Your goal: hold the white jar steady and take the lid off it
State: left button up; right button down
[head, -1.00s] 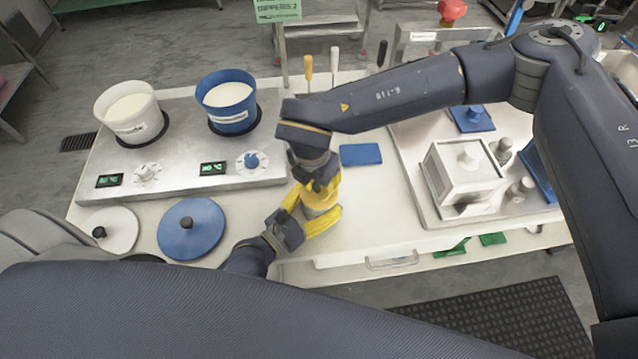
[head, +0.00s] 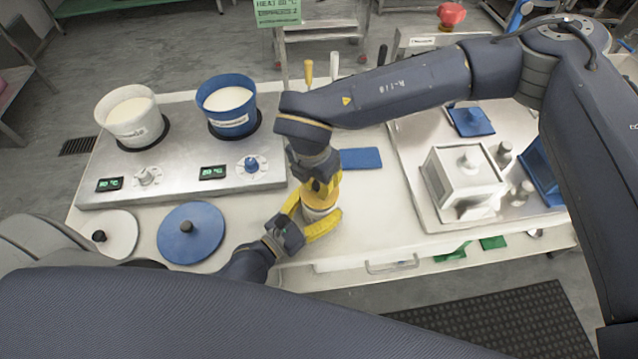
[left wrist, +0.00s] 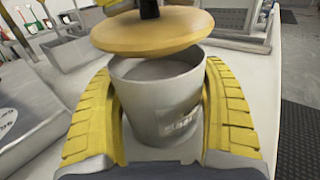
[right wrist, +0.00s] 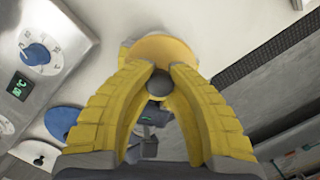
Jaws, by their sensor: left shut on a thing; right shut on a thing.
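The white jar (left wrist: 158,105) stands upright on the table between the yellow fingers of my left gripper (left wrist: 160,85), which is shut on its sides. The jar's label faces the camera on its right side, and its open mouth shows. The yellow lid (left wrist: 152,32) is just above the rim, slightly tilted, with a gap at the front; contact at the back is hidden. My right gripper (right wrist: 158,75) is shut on the lid's dark knob (right wrist: 159,83), above the jar. In the head view, the jar (head: 313,215) is largely hidden by both grippers.
Left of the jar lie a blue lid (head: 178,236) and a white lid (head: 118,240). Behind them, a heater plate (head: 185,160) carries a white pot (head: 133,122) and a blue pot (head: 228,108). A grey box-shaped device (head: 462,180) stands right. A blue pad (head: 361,158) lies behind the jar.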

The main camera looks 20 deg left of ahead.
aim_at(319, 183)
jog(key=shift+r, duration=2)
pick_arm(q)
jog(key=o, duration=1.6)
jog(key=shift+c, duration=0.2)
jog(key=v, duration=1.2)
